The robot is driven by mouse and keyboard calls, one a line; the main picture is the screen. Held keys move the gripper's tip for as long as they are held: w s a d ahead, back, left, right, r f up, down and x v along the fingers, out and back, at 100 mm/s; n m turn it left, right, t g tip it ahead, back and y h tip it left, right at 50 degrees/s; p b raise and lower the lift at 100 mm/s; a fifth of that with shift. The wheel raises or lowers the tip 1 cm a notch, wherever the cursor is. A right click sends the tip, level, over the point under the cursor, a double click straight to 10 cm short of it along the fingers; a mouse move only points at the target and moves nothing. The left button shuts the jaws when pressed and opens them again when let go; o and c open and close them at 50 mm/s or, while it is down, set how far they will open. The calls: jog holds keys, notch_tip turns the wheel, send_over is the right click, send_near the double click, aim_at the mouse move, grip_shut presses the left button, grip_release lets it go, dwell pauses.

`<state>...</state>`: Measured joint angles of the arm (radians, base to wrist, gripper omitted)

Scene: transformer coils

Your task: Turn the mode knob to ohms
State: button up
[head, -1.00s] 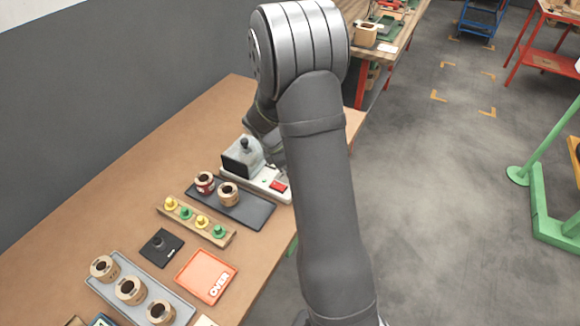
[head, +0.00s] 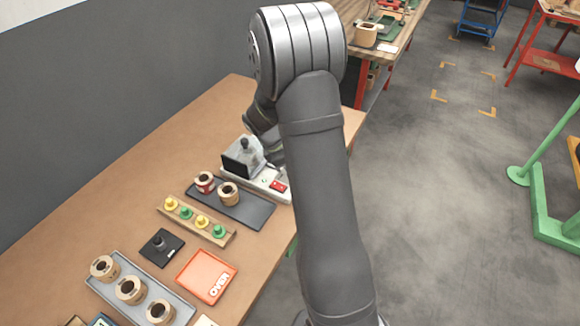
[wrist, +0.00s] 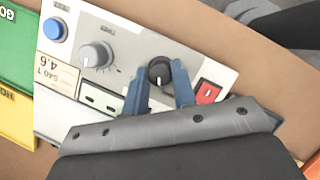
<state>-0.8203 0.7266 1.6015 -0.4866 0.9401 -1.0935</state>
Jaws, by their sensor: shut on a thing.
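The meter (head: 254,183) stands on the bench in the head view, with a dark screen and a red switch; my arm partly covers it. In the wrist view its pale panel (wrist: 125,55) carries a black knob (wrist: 160,70) with a light pointer mark and a larger grey knob (wrist: 95,55) with dial marks around it. My gripper (wrist: 160,78) has its two blue fingers on either side of the black knob and is shut on it. The small labels above the knobs are too blurred to read. My fingertips are hidden in the head view.
A dark tray (head: 252,212) with two coils lies close to the meter. A peg rack (head: 190,226) and an orange tray (head: 206,276) are nearer the camera.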

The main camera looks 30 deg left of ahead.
jog(key=m+g, duration=0.1)
jog(key=m, duration=0.1)
jog(key=m+g+h, duration=0.1)
jog(key=m, duration=0.2)
jog(key=shift+w, duration=0.2)
jog(key=m+g, duration=0.1)
jog(key=m, duration=0.4)
jog(key=shift+w+g, duration=0.1)
jog(key=shift+g, duration=0.3)
jog(key=shift+m, duration=0.4)
jog(key=o, duration=1)
jog(key=v, duration=1.7)
jog(key=shift+w+r, duration=0.2)
